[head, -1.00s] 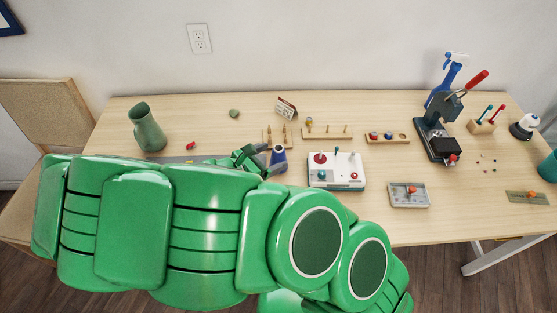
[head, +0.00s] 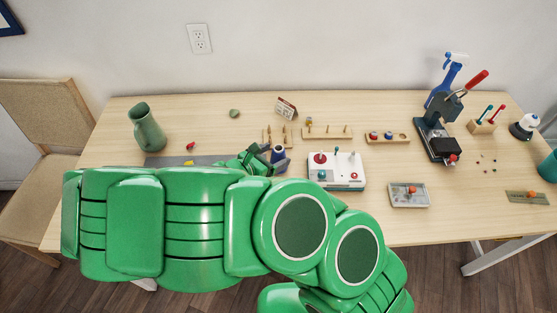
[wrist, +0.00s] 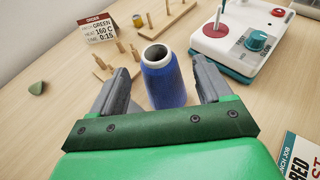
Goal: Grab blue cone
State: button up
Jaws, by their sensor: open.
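The blue cone (wrist: 164,82), a blue thread cone with a pale, open top, stands upright on the table. It lies between the two open fingers of my gripper (wrist: 160,92) in the wrist view, with a gap visible on each side. In the head view the cone (head: 278,154) shows left of the white control box, and my gripper (head: 264,160) is just beside it, mostly hidden behind my green arm. The cone's lower part is hidden by my gripper body in the wrist view.
A white control box (head: 350,161) with a red button and levers stands close right of the cone. A wooden peg rack (head: 277,139) and an order card (head: 286,108) stand behind it. A green vase (head: 148,130) stands at left. A dark press (head: 437,139) is farther right.

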jog(key=shift+x, duration=1.35)
jog(key=c, duration=1.1)
